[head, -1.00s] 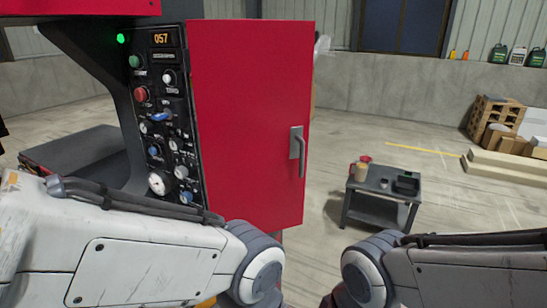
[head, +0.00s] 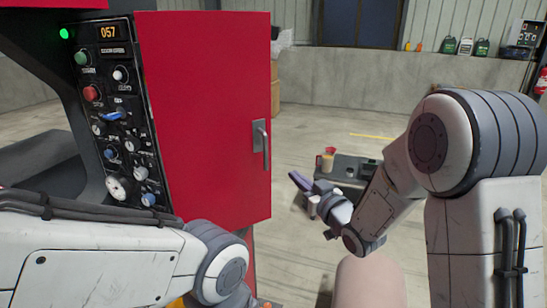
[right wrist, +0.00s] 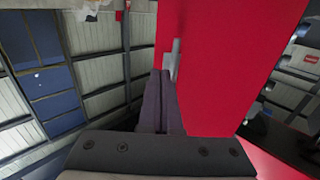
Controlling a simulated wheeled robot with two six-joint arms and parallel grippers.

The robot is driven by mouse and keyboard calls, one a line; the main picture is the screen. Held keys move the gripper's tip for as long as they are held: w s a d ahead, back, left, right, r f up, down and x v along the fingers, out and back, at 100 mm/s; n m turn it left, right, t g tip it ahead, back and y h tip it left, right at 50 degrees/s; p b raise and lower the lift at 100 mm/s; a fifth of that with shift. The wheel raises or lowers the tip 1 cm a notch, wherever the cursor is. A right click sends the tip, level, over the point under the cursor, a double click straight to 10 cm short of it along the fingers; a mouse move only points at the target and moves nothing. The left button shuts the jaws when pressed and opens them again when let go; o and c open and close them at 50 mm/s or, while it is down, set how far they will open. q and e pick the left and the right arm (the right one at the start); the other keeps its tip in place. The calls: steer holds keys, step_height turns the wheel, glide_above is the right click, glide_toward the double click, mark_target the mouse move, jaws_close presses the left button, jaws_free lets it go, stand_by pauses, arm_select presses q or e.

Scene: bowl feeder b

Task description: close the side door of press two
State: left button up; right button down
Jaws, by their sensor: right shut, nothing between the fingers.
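The red side door (head: 205,115) of the press stands beside the black control panel. Its grey handle (head: 262,143) is near the door's right edge. I cannot tell how far the door stands from its frame. My right gripper (head: 299,181) is shut and empty, right of and lower than the handle in the head view, apart from it there. In the right wrist view the closed dark fingers (right wrist: 160,95) point toward the handle (right wrist: 172,60), beside the red door face (right wrist: 218,65). My left arm crosses low at left; its gripper is out of view.
The control panel (head: 118,110) with knobs and gauges is left of the door. A small dark cart (head: 347,168) with cups stands behind my right forearm. Jugs (head: 465,46) line the back ledge. Open floor lies right of the door.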

steer(key=p+x, duration=0.4)
steer(key=x, duration=0.9)
steer(key=shift+w+a+p, duration=0.15)
steer(key=shift+a+p, duration=0.05)
steer(key=shift+p, duration=0.1)
steer(key=shift+w+r, duration=0.1)
steer(key=shift+w, duration=0.05)
